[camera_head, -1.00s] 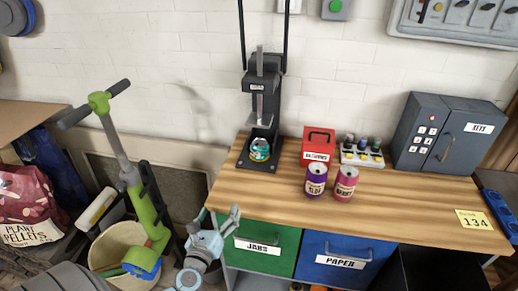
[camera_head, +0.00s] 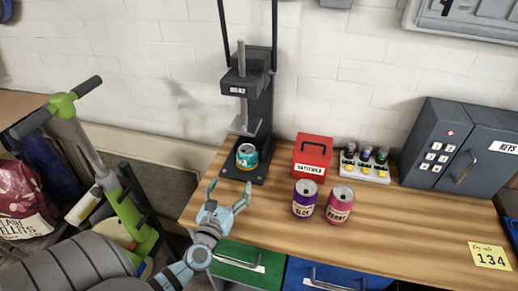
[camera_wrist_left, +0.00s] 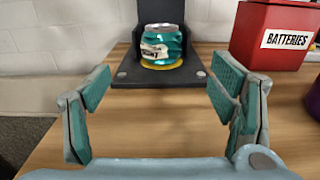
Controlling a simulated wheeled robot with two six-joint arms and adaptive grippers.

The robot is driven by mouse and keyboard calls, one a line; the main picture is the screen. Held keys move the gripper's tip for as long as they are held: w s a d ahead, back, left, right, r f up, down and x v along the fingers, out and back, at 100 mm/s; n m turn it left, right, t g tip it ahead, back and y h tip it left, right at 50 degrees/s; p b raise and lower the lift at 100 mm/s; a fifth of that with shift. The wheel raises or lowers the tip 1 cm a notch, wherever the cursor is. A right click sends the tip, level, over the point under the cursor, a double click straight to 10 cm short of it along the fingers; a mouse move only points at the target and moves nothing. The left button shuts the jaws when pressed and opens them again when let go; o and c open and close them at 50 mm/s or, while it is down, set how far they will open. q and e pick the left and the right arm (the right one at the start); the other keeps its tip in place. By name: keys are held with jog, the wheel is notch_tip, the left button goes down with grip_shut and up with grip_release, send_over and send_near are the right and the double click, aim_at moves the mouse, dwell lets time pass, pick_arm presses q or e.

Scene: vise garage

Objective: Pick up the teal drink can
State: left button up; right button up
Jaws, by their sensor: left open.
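The teal drink can (camera_head: 246,157) stands on the base of the black press (camera_head: 258,110) at the left end of the workbench, and looks dented. In the left wrist view the can (camera_wrist_left: 162,45) sits on a yellow disc, ahead of and between my fingers. My left gripper (camera_head: 228,190) is open and empty, just in front of the press base and apart from the can. Its two fingers show wide apart in the left wrist view (camera_wrist_left: 165,105). My right gripper is in neither view.
A red batteries box (camera_head: 312,157) stands right of the press. A purple can (camera_head: 304,199) and a pink can (camera_head: 340,204) stand in front of it. A tray of small bottles (camera_head: 366,165) and a grey key box (camera_head: 455,150) are further right. The press ram hangs above the teal can.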

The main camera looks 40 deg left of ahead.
aim_at(244, 157)
pick_arm(q)
jog(key=x, duration=0.3)
jog(key=r+x, duration=0.1)
jog(key=x, duration=0.1)
jog(key=shift+w+a, duration=0.3)
jog(key=x, duration=0.7)
jog(key=shift+w+d+r+b, duration=0.1)
jog(key=shift+w+d+b, duration=0.1)
jog(key=shift+b, duration=0.15)
jog(key=shift+w+a, duration=0.15)
jog(key=shift+w, duration=0.1)
jog(key=shift+r, duration=0.1)
jog(key=c, duration=1)
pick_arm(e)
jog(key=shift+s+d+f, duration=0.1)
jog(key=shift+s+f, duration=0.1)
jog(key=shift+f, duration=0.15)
pick_arm(q)
jog(key=shift+o, duration=0.2)
jog(key=shift+r, duration=0.1)
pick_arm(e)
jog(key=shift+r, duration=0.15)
